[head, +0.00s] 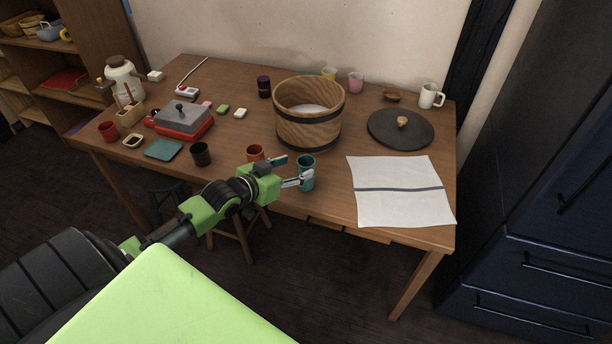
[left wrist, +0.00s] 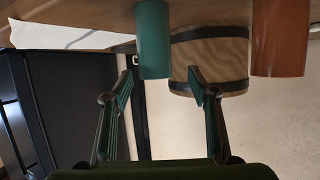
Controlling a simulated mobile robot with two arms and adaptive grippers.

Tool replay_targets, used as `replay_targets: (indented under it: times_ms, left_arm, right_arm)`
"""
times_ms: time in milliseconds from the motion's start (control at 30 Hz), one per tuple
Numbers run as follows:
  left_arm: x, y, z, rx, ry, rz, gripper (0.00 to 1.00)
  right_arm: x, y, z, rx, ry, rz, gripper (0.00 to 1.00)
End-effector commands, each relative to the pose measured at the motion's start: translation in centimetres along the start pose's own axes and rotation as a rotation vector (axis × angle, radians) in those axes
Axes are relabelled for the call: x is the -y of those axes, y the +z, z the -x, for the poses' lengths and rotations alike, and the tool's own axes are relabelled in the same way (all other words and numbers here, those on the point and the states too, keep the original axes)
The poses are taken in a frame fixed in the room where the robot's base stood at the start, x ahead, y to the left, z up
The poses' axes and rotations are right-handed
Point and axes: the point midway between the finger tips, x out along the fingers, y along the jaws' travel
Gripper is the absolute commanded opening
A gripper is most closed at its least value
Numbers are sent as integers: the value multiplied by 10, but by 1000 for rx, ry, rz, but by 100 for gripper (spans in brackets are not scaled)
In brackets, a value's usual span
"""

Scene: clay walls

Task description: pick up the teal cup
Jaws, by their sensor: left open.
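The teal cup (head: 307,173) stands upright near the front edge of the wooden table, just left of the white cloth. My left gripper (head: 288,171) is open, with its fingers at the cup's left side in the head view. In the left wrist view, which is upside down, the teal cup (left wrist: 153,40) hangs from the top, ahead of and between the two open fingers (left wrist: 164,88). I cannot tell whether a finger touches it. My right gripper is in neither view.
An orange-brown cup (head: 256,153) stands close left of the teal cup. A wooden bucket (head: 309,128) is behind it. A white cloth (head: 398,204) lies to the right, with a dark round lid (head: 380,133) behind it. A black cup (head: 201,154) stands farther left.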

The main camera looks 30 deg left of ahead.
Motion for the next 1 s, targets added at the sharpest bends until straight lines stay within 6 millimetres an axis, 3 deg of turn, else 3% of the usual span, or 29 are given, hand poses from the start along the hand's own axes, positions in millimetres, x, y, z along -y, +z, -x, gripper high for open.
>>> replay_targets:
  times_ms: [267, 400, 700, 900, 1000]
  left_arm:
    - [-7, -11, -32, -2, 0, 2, 54]
    - [-7, -8, -47, 1, 0, 2, 54]
    - [-7, -8, -51, 1, 1, 1, 54]
    - [-7, -8, -50, 1, 1, 0, 2]
    - [-7, -8, -50, -1, 1, 0, 0]
  right_arm:
    - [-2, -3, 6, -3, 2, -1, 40]
    - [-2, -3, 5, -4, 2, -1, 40]
    - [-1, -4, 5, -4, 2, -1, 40]
    - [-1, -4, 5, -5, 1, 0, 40]
    - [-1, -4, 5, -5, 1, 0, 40]
